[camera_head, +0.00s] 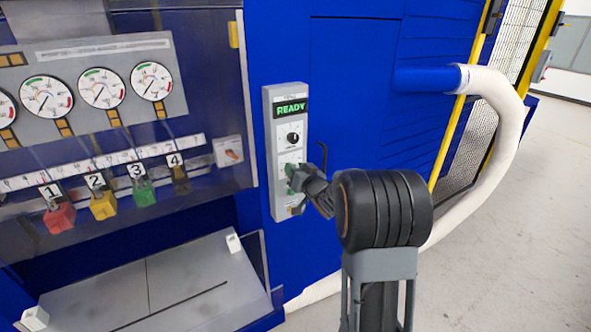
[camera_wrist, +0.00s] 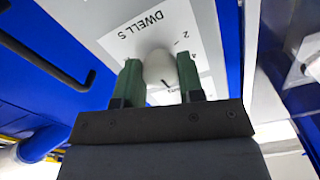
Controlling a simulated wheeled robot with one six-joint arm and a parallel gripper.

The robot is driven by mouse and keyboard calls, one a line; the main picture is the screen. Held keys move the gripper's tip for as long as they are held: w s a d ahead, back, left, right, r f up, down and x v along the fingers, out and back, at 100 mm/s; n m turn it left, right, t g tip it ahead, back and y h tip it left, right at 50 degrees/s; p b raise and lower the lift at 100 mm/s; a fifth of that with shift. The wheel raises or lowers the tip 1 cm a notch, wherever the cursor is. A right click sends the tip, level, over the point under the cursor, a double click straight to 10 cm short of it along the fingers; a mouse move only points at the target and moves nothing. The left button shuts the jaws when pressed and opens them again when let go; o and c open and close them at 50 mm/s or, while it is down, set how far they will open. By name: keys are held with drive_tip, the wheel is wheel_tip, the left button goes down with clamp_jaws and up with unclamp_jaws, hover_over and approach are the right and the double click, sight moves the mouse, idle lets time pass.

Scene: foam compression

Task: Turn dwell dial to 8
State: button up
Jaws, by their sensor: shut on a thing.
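The dwell dial (camera_wrist: 160,68) is a pale round knob on a white plate printed "DWELL S" in the wrist view. A dark pointer line shows on the knob near its lower edge. The numbers 2 and 4 show to its right; other marks are hidden by my gripper or too small to read. My gripper (camera_wrist: 160,82) has its two green fingers on either side of the knob, shut on it. In the head view my gripper (camera_head: 292,178) is at the lower half of the grey control panel (camera_head: 285,221) and hides the dial.
The panel has a green "READY" display (camera_head: 291,109) and a black knob (camera_head: 293,138) above my gripper. A dark hooked handle (camera_wrist: 78,72) stands out from the blue machine beside the panel. Gauges (camera_head: 101,88) and numbered coloured tags (camera_head: 103,206) are at left.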

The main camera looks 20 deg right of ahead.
drive_tip(key=m+p, duration=0.1)
drive_tip(key=m, duration=0.4)
drive_tip(key=shift+m, duration=0.4)
idle(0.4)
drive_tip(key=o, duration=0.9)
drive_tip(key=shift+s, duration=0.1)
drive_tip(key=s, duration=0.4)
drive_tip(key=s+d+b, duration=0.1)
drive_tip(key=s, duration=0.4)
drive_tip(key=s+b, duration=0.1)
drive_tip(key=s, duration=0.3)
drive_tip(key=shift+s+d, duration=0.25)
drive_tip(key=shift+s, duration=0.05)
